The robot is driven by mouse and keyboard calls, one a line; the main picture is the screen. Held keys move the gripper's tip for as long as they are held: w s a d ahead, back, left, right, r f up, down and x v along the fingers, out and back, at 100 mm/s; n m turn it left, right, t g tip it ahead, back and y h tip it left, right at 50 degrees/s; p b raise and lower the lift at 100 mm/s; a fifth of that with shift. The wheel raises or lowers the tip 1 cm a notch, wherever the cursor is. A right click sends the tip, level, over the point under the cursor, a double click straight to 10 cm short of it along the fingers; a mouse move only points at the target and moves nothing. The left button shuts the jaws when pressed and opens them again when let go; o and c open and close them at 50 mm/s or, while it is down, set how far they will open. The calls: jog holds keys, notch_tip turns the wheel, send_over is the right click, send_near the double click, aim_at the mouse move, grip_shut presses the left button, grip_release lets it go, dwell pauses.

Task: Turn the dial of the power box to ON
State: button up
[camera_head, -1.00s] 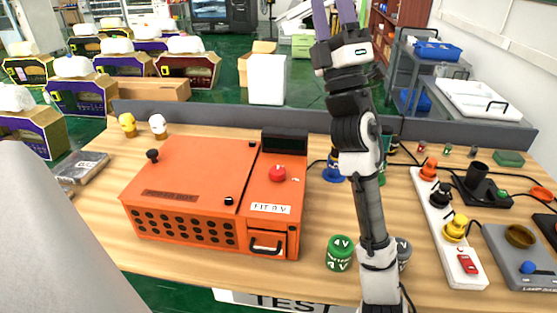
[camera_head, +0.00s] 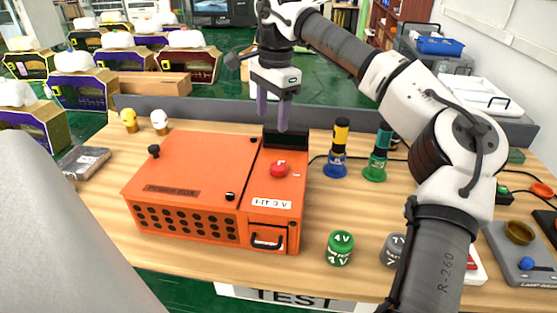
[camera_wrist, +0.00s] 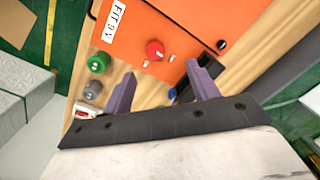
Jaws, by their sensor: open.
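The orange power box (camera_head: 185,180) stands on the wooden table, left of centre. A red round knob (camera_head: 279,169) sits on its right-hand section, behind a white label (camera_head: 271,204); in the wrist view the knob (camera_wrist: 155,50) shows between and beyond my fingertips. I cannot read any ON or OFF mark beside it. A black knob (camera_head: 154,151) stands at the box's back left, and a small black knob (camera_head: 230,196) near its front middle. My gripper (camera_head: 273,122) is open and empty, pointing down above the box's back right part, apart from the red knob.
A black block (camera_head: 286,137) stands at the box's back right, close below my fingers. Blue-based (camera_head: 335,170) and green-based (camera_head: 375,172) cylinders stand to the right. A green 4 V can (camera_head: 340,247) and a grey can (camera_head: 393,249) stand in front.

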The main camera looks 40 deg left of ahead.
aim_at(278, 166)
jog(key=shift+h, duration=0.3)
jog(key=f+p, duration=0.1)
jog(key=f, duration=0.3)
jog(key=f+p, duration=0.1)
jog(key=f, duration=0.4)
jog(key=d+f+p, duration=0.1)
jog(key=f, duration=0.3)
jog(key=shift+w+f, duration=0.2)
jog(key=shift+w, duration=0.15)
jog(key=c, duration=1)
